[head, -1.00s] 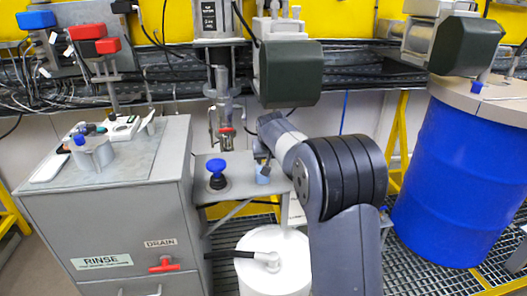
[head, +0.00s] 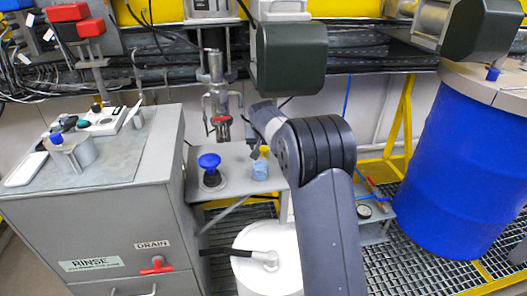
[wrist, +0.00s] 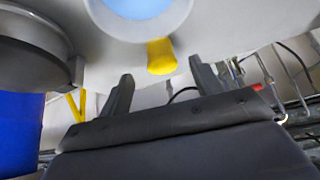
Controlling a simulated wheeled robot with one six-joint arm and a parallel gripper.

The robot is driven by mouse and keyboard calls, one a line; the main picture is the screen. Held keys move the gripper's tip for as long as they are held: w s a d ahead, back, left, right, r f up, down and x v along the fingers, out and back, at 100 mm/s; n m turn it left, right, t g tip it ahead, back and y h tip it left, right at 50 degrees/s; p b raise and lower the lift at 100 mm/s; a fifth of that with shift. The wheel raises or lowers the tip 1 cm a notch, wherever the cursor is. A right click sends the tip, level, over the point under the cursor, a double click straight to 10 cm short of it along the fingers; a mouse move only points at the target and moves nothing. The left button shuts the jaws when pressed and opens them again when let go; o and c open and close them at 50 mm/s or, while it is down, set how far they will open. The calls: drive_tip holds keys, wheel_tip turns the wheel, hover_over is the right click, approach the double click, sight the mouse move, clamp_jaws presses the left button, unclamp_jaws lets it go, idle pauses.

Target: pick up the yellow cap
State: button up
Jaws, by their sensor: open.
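My gripper (wrist: 162,72) is open and empty. Its two dark fingers point toward the cap, one on either side in the picture, with no contact visible. In the head view my gripper is mostly hidden by my arm, close to the bottle.
A blue-knobbed item (head: 210,163) stands on the shelf left of the bottle. A metal agitator with a red part (head: 221,120) hangs behind. A dark motor housing (head: 290,57) is above. A grey cabinet (head: 110,215) is left, a blue drum (head: 452,165) right, a white drum (head: 270,255) below.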

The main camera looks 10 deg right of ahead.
sight(264, 148)
drive_tip(key=x, duration=0.5)
drive_tip(key=shift+w+r+p, duration=0.15)
drive_tip(key=shift+p, duration=0.15)
drive_tip(key=c, duration=1.1)
